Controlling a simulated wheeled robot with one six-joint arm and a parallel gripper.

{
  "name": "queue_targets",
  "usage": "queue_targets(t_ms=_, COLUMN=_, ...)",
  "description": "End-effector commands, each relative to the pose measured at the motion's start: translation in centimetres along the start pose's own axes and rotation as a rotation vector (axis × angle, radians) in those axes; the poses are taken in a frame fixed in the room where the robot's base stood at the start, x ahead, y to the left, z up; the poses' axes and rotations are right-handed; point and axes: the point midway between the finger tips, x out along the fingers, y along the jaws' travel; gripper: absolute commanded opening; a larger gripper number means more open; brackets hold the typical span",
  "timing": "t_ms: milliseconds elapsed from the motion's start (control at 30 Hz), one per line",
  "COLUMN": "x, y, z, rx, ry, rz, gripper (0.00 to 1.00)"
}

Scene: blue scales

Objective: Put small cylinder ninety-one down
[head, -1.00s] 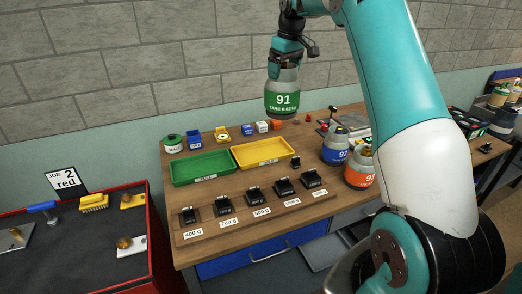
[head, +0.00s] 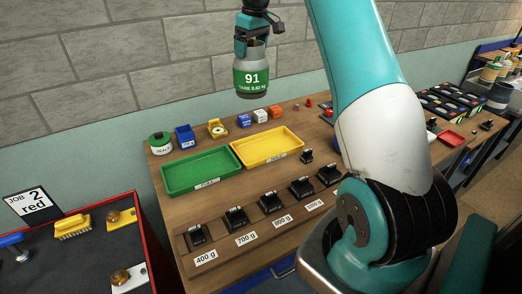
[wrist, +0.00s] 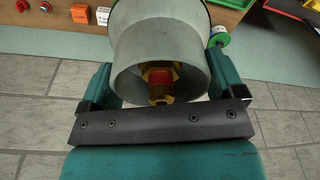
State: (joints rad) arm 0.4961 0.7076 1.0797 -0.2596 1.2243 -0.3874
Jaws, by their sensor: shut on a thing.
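Small cylinder ninety-one (head: 251,77) is grey with a green band reading 91. It hangs upright in the air above the back of the wooden bench (head: 300,237), apart from it. My gripper (head: 255,33) is shut on its upper part. In the wrist view the cylinder's grey collar (wrist: 160,50) lies between the two jaws of my gripper (wrist: 165,88), with a brass valve and a red piece inside the collar.
A green tray (head: 166,186) and a yellow tray (head: 300,143) lie on the bench below. Several black weights stand in a labelled rack (head: 222,262) in front. Small boxes and a green-white tin (head: 160,143) line the back. A red-edged cabinet (head: 147,240) stands at left.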

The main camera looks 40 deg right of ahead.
Motion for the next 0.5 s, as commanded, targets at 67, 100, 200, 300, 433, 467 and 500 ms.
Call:
queue_targets(t_ms=67, x=1.2, y=0.3, z=0.3, rx=0.003, ry=0.004, rz=0.004, gripper=0.05)
queue_targets(t_ms=100, x=1.6, y=0.3, z=0.4, rx=0.004, ry=0.004, rz=0.004, gripper=0.05)
queue_targets(t_ms=200, x=2.8, y=0.5, z=0.7, rx=0.006, ry=0.004, rz=0.004, gripper=0.05)
queue_targets(t_ms=300, x=3.9, y=0.5, z=0.8, rx=0.006, ry=0.005, rz=0.004, gripper=0.05)
queue_targets(t_ms=433, x=5.2, y=0.4, z=1.0, rx=0.005, ry=0.005, rz=0.004, gripper=0.05)
queue_targets(t_ms=467, x=5.6, y=0.4, z=1.0, rx=0.005, ry=0.004, rz=0.004, gripper=0.05)
queue_targets(t_ms=500, x=5.9, y=0.4, z=1.1, rx=0.005, ry=0.005, rz=0.004, gripper=0.05)
